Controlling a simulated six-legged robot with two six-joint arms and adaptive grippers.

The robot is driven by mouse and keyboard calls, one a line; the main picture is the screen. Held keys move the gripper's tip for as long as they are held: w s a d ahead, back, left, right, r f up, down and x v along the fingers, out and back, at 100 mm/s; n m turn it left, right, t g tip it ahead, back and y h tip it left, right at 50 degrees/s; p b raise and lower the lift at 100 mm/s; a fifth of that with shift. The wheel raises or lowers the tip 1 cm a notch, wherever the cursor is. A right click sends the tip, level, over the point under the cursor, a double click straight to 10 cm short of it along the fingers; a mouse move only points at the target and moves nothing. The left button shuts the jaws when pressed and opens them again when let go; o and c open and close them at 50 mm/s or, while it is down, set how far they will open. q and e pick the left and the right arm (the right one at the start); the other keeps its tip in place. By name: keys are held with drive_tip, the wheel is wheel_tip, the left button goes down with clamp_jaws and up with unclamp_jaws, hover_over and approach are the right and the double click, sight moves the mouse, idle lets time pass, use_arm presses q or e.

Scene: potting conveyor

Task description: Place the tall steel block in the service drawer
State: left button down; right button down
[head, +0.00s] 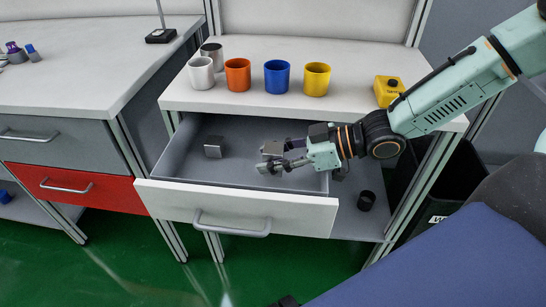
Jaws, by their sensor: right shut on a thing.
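The service drawer (312,213) is pulled open below the white bench top, with its grey inside showing. My right gripper (272,157) reaches into the drawer from the right, over its right half. It is shut on a grey metal piece, which appears to be the tall steel block (272,148); the fingers hide part of it. I cannot tell whether the block touches the drawer floor. A smaller steel block (213,147) lies in the left part of the drawer, apart from the gripper. My left gripper is not in view.
White, orange, blue and yellow cups (317,79) stand on the bench above, with a metal cup (211,55) behind. A yellow box (388,91) sits at the bench's right end. A red drawer (75,188) is shut at left. Drawer floor between the block and gripper is clear.

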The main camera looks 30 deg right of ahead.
drive_tip(key=shift+f, duration=0.15)
drive_tip(key=shift+f, duration=0.3)
drive_tip(key=shift+s+a+f, duration=0.1)
drive_tip(key=c, duration=0.9)
unclamp_jaws()
drive_tip(key=shift+f, duration=0.1)
drive_tip(key=shift+o, duration=0.2)
